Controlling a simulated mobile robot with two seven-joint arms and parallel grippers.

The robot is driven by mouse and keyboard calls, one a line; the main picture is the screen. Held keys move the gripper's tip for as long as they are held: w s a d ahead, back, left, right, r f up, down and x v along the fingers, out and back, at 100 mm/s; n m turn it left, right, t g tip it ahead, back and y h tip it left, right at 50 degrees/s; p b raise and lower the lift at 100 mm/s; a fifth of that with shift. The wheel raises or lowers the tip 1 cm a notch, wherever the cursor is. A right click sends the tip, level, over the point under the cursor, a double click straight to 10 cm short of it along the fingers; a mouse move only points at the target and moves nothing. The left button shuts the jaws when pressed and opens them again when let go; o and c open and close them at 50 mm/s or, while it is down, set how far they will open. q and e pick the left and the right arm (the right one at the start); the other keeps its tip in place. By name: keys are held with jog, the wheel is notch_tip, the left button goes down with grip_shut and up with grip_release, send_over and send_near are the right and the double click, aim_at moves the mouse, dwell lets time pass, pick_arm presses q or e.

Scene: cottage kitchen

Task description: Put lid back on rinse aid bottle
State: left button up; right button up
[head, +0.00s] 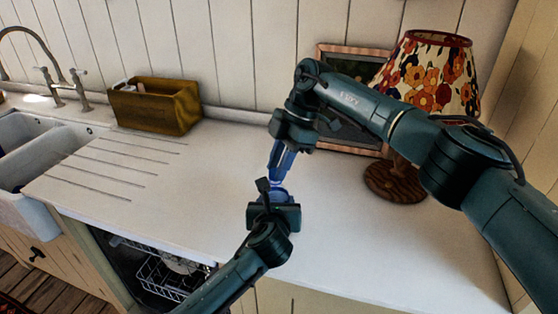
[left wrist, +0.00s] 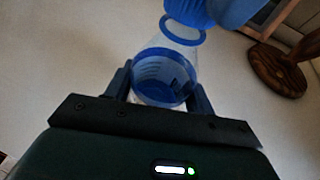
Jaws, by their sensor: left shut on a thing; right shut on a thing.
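The rinse aid bottle (left wrist: 160,82), clear with blue in it, is between the fingers of my left gripper (left wrist: 160,95), which is shut on it. In the head view the bottle's blue part (head: 280,192) shows just beyond my left gripper (head: 272,198). The blue lid (left wrist: 188,14) is at the top of the left wrist view, right above the bottle's clear neck. My right gripper (head: 279,165) points down from above and is shut on the lid. I cannot tell whether the lid touches the neck; the fingers hide part of it.
A wooden box (head: 155,106) stands at the back left of the white counter (head: 190,195). A floral lamp (head: 430,75) and a picture frame (head: 335,140) stand behind my right arm. A sink (head: 30,145) is at far left, and an open dishwasher (head: 165,270) is below.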

jog(key=shift+f, duration=0.1)
jog(key=shift+d+m+t, duration=0.1)
jog(key=shift+m+t, duration=0.2)
jog(key=shift+m, duration=0.5)
jog(key=m+t, duration=0.1)
jog(key=m, duration=0.2)
jog(key=shift+s+y, duration=0.15)
jog(key=shift+y, duration=0.15)
jog(key=m+t, duration=0.2)
jog(key=m, duration=0.3)
jog(key=shift+s, duration=0.2)
jog(key=o, duration=0.9)
jog(key=shift+r, duration=2.25)
